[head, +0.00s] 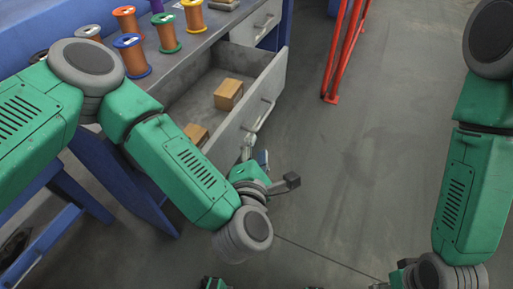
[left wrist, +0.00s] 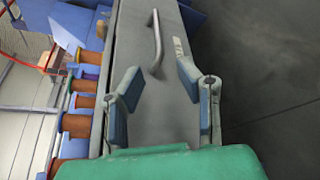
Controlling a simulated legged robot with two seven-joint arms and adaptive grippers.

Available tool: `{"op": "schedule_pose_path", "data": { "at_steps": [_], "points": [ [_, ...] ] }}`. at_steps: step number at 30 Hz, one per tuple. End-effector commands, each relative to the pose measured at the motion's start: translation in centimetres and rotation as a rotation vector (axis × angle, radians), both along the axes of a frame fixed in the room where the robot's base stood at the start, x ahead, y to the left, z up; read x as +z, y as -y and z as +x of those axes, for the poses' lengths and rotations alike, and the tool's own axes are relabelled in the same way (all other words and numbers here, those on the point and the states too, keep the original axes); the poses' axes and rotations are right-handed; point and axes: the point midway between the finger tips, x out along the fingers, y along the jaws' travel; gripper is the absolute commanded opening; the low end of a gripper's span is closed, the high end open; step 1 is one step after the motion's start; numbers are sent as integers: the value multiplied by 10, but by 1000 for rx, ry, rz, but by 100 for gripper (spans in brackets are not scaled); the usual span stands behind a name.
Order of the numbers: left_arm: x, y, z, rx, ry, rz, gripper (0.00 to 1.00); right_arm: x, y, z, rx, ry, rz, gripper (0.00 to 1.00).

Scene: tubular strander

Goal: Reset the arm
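My left gripper (head: 254,155) is just off the front of the open grey drawer (head: 212,150), below its handle (head: 262,114). In the left wrist view my left gripper (left wrist: 158,82) has its blue-padded fingers spread, with nothing between them. The drawer handle (left wrist: 155,40) shows beyond the fingertips, apart from them. My left arm (head: 185,170) reaches across the drawer's near end.
Two brown boxes (head: 228,94) (head: 196,134) are in the drawer. Several wire spools (head: 132,56) stand on the workbench (head: 187,50) above it. A red frame (head: 340,50) stands at the top. The floor (head: 370,150) between drawer and right arm is clear.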

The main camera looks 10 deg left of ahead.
Motion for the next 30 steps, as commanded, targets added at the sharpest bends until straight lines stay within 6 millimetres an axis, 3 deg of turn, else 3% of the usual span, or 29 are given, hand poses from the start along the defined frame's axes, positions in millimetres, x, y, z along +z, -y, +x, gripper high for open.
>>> {"op": "schedule_pose_path", "data": {
  "at_steps": [14, 17, 20, 24, 27, 30],
  "points": [
    [-5, 2, -2, -29, -11, 27, 31, -1, 0, 1, 0, -2, 0, 52],
    [-25, 6, -15, -165, -61, 168, 31, -1, 0, 1, 0, -2, 0, 52],
    [-69, 2, -45, -428, -157, 449, 31, -1, 0, 1, 0, -2, 0, 52],
    [-136, -47, -106, -876, -322, 912, 31, -1, 0, 1, 0, -2, 0, 52],
    [-163, -97, -143, -1135, -428, 1142, 31, -1, 0, 1, 0, -3, 0, 52],
    [-175, -145, -173, -1341, -521, 1296, 31, -1, 0, 1, 0, -3, 0, 52]
  ]
}}
